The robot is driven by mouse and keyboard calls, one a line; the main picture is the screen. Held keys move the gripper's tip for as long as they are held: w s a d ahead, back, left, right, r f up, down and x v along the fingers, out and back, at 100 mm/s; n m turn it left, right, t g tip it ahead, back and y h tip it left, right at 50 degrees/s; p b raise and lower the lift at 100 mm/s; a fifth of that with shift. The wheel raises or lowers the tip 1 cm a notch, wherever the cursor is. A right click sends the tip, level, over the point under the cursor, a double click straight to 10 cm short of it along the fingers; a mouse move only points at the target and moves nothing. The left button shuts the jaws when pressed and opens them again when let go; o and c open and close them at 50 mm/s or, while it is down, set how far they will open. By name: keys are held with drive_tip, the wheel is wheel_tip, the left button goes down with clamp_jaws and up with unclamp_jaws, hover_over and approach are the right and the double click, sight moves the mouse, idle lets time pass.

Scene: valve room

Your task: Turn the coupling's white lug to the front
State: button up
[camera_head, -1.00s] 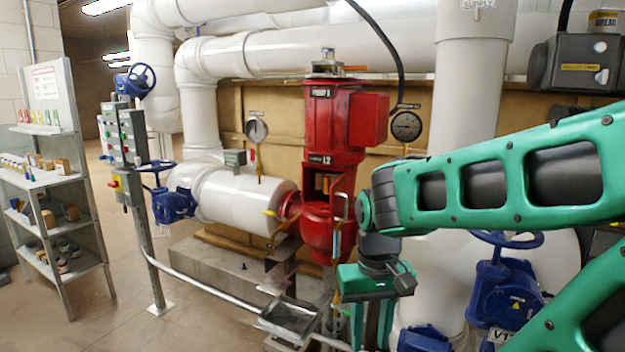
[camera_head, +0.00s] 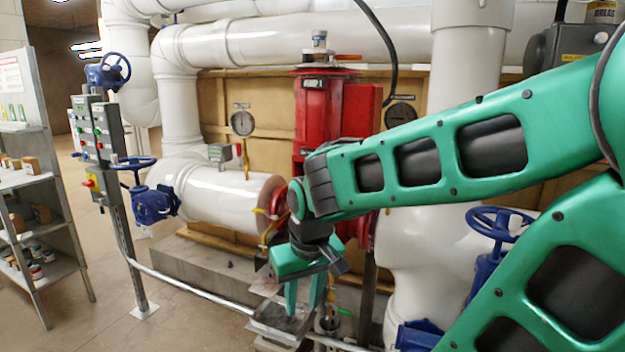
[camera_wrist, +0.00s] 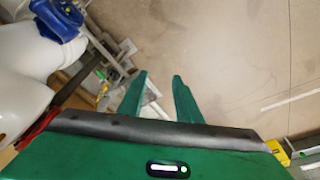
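My gripper (camera_head: 304,298) points down in front of the red pump (camera_head: 334,110), over a grey metal tray. Its two green fingers stand apart with nothing seen between them. In the wrist view the gripper (camera_wrist: 159,84) also shows a gap between the fingers, with floor behind it. I cannot make out the coupling or a white lug in either view now. My arm covers the pump's lower middle, where its housing has an opening.
The grey tray (camera_head: 278,324) and a pale pipe rail (camera_head: 190,287) lie low near the gripper. The white horizontal pipe (camera_head: 222,195) and a blue valve (camera_head: 153,203) are to the left. A blue handwheel (camera_head: 500,222) is at the right.

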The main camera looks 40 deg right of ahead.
drive_tip(key=w+d+m+t+h, duration=0.1)
drive_tip(key=w+d+t+h, duration=0.15)
drive_tip(key=w, duration=1.35)
drive_tip(key=w+d+r+m+h, duration=0.3)
drive_tip(key=w+d, duration=0.3)
drive_tip(key=d, duration=0.6)
drive_tip(key=w+d+r+m+t+h, duration=0.1)
drive_tip(key=w+d+r+m+h, duration=0.2)
drive_tip(key=d, duration=1)
drive_tip(key=w+d+r+m+t+h, duration=0.1)
drive_tip(key=w+d+r+m+h, duration=0.1)
drive_tip(key=w+d+h, duration=0.5)
drive_tip(key=shift+w+d+r+m, duration=0.2)
drive_tip(key=shift+w+d, duration=0.45)
drive_tip(key=shift+d, duration=0.3)
drive_tip(key=shift+w+d+r+m, duration=0.1)
drive_tip(key=shift+w+d+r, duration=0.1)
drive_tip(key=shift+w+d, duration=0.6)
drive_tip(key=shift+w+d+r+m, duration=0.1)
drive_tip(key=shift+w+d+r, duration=0.1)
drive_tip(key=shift+w+d, duration=0.6)
drive_tip(key=shift+s+d, duration=0.25)
